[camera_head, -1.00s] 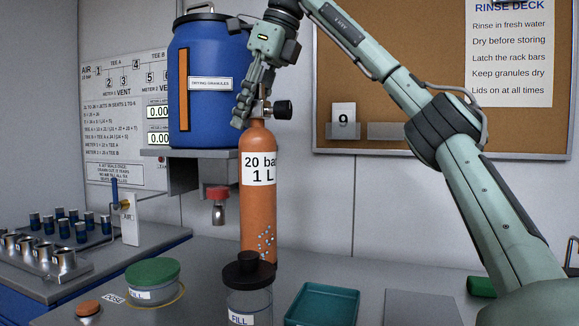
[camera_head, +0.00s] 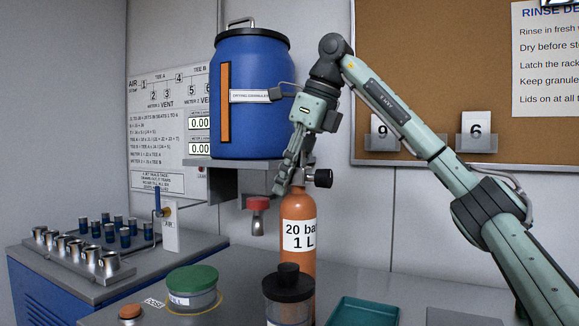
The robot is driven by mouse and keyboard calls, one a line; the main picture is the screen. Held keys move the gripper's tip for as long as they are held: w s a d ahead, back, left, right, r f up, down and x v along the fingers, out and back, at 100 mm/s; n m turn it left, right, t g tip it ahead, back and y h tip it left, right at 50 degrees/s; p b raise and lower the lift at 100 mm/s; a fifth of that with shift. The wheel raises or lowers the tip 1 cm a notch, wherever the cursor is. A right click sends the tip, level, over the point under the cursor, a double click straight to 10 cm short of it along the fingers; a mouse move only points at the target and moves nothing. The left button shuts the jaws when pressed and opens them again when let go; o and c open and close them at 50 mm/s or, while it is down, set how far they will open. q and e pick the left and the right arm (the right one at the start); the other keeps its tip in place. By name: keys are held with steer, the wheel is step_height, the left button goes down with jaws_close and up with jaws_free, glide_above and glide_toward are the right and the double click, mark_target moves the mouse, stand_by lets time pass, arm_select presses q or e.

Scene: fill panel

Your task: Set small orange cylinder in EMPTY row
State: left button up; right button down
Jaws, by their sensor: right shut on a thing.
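The small orange cylinder (camera_head: 299,212) is upright at the picture's middle, with a white label reading "20 bar 1 L" and a black knob on its valve. My right gripper (camera_head: 287,178) is shut on it at the valve, reaching down from above. A black-lidded jar (camera_head: 288,284) stands in front of its lower part and hides its base, so I cannot tell whether it touches the bench. No row marked EMPTY can be made out. My left gripper is out of view.
A blue drum (camera_head: 270,135) stands on a shelf behind, left of my gripper. A green-lidded tub (camera_head: 192,280) and a teal tray (camera_head: 362,312) flank the jar. A rack of metal cups (camera_head: 75,250) is at the left. Plates 9 (camera_head: 382,131) and 6 (camera_head: 476,131) are on the corkboard.

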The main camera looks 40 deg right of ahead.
stand_by(0.4)
steer(key=c, duration=1.4)
jaws_free()
steer(key=shift+o, duration=1.4)
